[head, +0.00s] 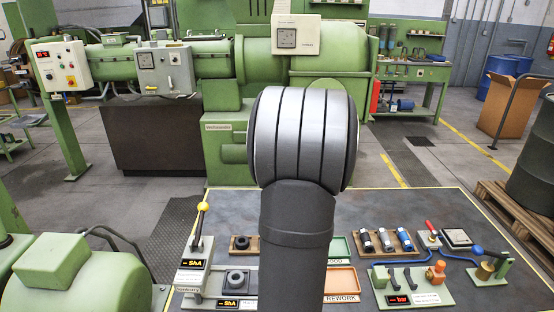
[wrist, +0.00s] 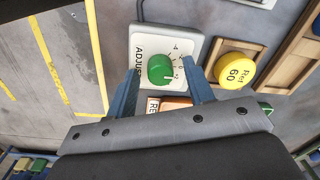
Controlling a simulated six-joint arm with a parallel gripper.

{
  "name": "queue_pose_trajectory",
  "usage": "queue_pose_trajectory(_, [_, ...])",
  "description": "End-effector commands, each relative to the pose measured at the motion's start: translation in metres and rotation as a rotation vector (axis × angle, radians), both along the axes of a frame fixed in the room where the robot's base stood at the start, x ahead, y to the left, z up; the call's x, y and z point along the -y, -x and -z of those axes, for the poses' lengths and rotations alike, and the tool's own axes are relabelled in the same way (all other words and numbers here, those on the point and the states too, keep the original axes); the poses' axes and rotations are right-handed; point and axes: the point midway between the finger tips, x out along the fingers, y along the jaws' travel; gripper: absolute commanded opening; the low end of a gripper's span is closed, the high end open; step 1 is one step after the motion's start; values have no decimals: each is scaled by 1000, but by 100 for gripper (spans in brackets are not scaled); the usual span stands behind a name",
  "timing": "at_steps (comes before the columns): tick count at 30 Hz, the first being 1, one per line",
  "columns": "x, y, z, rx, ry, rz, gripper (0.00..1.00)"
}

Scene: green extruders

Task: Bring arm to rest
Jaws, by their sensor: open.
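My arm (head: 300,140) rises in the middle of the head view, over the dark workbench (head: 380,212); it hides its own gripper there. In the wrist view my gripper (wrist: 161,72) shows two blue fingers spread apart, with nothing held between them. A green knob (wrist: 159,69) on a white plate marked "ADJUS..." (wrist: 141,52) appears between the fingertips. I cannot tell how far the fingers are from the plate.
In the wrist view a yellow "Ref 60" disc (wrist: 237,69) lies right of the fingers. A large green machine (head: 330,45) stands behind.

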Motion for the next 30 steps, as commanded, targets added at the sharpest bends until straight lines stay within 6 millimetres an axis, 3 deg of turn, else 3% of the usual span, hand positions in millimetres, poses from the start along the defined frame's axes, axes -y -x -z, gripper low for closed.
queue_pose_trajectory(7, [0, 0, 0, 0, 0, 70, 48])
queue_pose_trajectory(30, [0, 0, 0, 0, 0, 74, 48])
